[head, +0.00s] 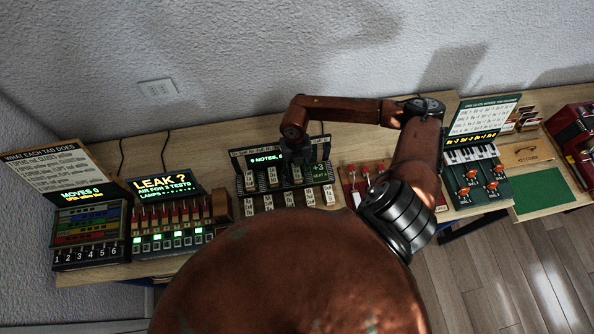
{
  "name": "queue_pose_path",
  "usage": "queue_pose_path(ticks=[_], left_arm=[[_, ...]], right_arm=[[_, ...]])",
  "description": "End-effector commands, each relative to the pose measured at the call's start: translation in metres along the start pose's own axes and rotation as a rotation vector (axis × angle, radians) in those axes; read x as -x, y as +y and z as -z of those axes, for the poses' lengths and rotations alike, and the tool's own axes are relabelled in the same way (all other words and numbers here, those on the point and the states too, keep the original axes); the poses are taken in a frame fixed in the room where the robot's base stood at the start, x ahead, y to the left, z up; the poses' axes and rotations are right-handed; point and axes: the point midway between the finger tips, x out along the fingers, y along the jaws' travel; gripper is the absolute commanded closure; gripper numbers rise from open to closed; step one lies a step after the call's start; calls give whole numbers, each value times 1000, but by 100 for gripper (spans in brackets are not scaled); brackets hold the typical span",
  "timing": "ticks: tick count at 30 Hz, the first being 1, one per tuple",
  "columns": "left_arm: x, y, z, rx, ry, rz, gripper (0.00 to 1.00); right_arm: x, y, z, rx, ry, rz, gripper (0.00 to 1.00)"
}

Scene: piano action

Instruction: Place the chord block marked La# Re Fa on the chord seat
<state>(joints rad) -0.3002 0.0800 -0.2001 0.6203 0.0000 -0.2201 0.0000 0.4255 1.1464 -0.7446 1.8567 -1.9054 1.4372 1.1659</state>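The chord device (318,150) stands at the middle of the bench with a dark lit display. A row of small pale labelled blocks (268,202) runs along its front edge, and a few more stand upright on it. Their marks are too small to read, so I cannot tell which is La# Re Fa. My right gripper (297,160) points down over the device among the upright blocks. Its fingers are dark and tiny, and any hold is unclear. My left gripper is not in view.
To the left stand a leak-test box (165,213) and a numbered tab box (88,222). To the right are a panel with red-topped levers (362,182), a keyed box with orange knobs (478,178), a green mat (543,191) and a red machine (575,135).

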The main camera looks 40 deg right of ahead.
Motion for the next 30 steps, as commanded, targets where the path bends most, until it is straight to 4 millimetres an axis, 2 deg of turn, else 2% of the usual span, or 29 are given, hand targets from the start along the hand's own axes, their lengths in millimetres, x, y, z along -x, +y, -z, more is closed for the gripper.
queue_pose_path(ticks=[11,14,24,30], left_arm=[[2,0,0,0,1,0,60],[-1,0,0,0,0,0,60],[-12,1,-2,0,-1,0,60],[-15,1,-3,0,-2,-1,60]], right_arm=[[6,0,0,0,-2,-1,60],[19,0,-2,1,-5,0,60],[89,0,-1,0,-5,0,60],[115,0,0,1,-3,-1,60]])
